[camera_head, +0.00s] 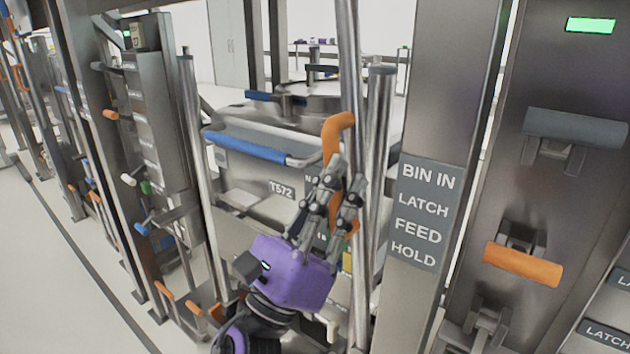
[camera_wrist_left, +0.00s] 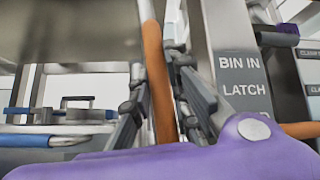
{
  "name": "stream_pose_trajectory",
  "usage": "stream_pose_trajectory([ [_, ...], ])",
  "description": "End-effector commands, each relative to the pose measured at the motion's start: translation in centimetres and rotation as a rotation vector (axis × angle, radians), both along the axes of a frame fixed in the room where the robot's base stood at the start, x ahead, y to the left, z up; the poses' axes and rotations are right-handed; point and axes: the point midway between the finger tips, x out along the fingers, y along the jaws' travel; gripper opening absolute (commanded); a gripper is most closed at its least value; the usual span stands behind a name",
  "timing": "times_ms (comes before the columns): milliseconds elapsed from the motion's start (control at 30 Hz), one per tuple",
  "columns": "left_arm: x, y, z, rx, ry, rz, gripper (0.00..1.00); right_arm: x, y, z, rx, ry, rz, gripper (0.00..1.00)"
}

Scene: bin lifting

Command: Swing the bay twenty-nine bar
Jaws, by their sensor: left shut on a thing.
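An orange bar (camera_head: 335,138) with a bent top runs along the upright metal pole in the middle of the head view. My left gripper (camera_head: 345,182), with a purple body, is shut on this bar, with grey fingers on either side of it. In the left wrist view the orange bar (camera_wrist_left: 158,85) runs upright between the two fingers. The fingers hide part of the bar; orange shows again below them. My right gripper is not seen.
A bin (camera_head: 282,186) labelled T572 with a blue-gripped rail (camera_head: 248,148) stands behind the poles. To the right is a post with a label plate (camera_head: 423,212) reading BIN IN, LATCH, FEED, HOLD. A panel beside it carries a grey handle (camera_head: 575,127) and an orange handle (camera_head: 522,265).

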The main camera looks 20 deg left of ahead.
Motion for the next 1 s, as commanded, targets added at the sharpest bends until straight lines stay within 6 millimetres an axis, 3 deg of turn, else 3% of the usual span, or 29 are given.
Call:
stream_pose_trajectory([
  [400,-0.03,-0.21,-0.15,0.004,0.002,-0.001,0.00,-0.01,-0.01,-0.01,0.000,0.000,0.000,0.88],
  [433,-0.01,-0.21,-0.16,0.004,0.002,-0.001,0.18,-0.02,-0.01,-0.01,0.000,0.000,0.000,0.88],
  [567,-0.01,-0.19,-0.14,0.005,0.002,0.000,0.35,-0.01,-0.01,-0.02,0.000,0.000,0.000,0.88],
  [1000,-0.47,0.11,-0.74,0.003,0.004,0.001,0.36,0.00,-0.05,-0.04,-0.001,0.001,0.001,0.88],
])
